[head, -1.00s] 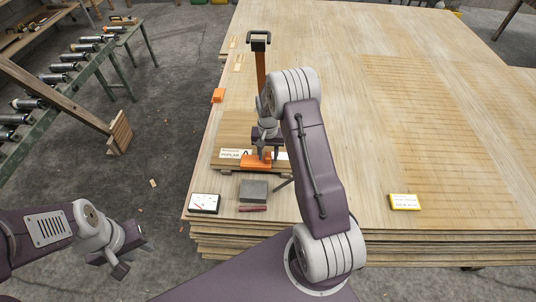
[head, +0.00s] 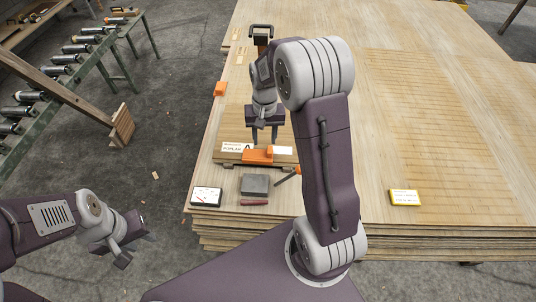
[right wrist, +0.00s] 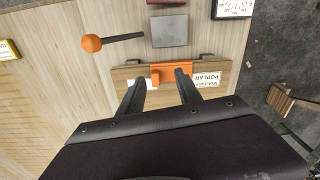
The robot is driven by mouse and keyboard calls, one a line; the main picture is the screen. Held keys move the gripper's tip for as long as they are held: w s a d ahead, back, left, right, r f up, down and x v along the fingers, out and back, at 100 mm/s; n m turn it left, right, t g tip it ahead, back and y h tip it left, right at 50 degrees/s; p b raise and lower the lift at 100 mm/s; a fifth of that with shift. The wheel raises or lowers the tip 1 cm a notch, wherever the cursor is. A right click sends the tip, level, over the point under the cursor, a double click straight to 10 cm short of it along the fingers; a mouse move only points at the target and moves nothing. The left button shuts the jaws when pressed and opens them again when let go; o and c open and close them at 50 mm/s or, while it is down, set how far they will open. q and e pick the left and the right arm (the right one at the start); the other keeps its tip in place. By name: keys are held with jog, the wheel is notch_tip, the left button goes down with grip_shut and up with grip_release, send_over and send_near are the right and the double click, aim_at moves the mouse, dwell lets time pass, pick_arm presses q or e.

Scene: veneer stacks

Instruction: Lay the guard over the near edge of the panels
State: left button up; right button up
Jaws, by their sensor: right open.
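The orange guard (head: 258,156) lies over the near edge of the small stack of panels (head: 231,135), between a POPLAR label and a white label. In the right wrist view the guard (right wrist: 165,69) rests along that edge, with part of it on the top face. My right gripper (head: 264,139) is open and empty, just behind and above the guard. Its fingers (right wrist: 158,77) stand apart in the right wrist view, and the guard shows between and beyond them. My left gripper (head: 130,245) hangs off to the left, away from the panels, with its fingers apart.
A grey block (head: 255,185), a dial gauge (head: 206,197) and an orange-handled tool (head: 289,176) lie in front of the panels. Another orange piece (head: 220,88) sits at the left edge of the large veneer stack (head: 375,150). A yellow-edged card (head: 405,197) lies right.

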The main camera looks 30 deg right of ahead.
pick_arm(q)
jog(key=shift+s, duration=0.1)
pick_arm(e)
jog(key=s+a+n, duration=0.2)
jog(key=s+a, duration=0.1)
jog(key=s, duration=0.4)
jog(key=s+a+n, duration=0.2)
jog(key=s+a, duration=0.2)
jog(key=s, duration=0.3)
jog(key=shift+s+f+t, duration=0.15)
jog(key=shift+s+t, duration=0.15)
jog(key=shift+t, duration=0.1)
pick_arm(q)
notch_tip(320, 180, up, 2)
jog(key=shift+r+p, duration=0.1)
jog(key=shift+p, duration=0.95)
pick_arm(e)
notch_tip(320, 180, up, 2)
jog(key=shift+r, duration=0.1)
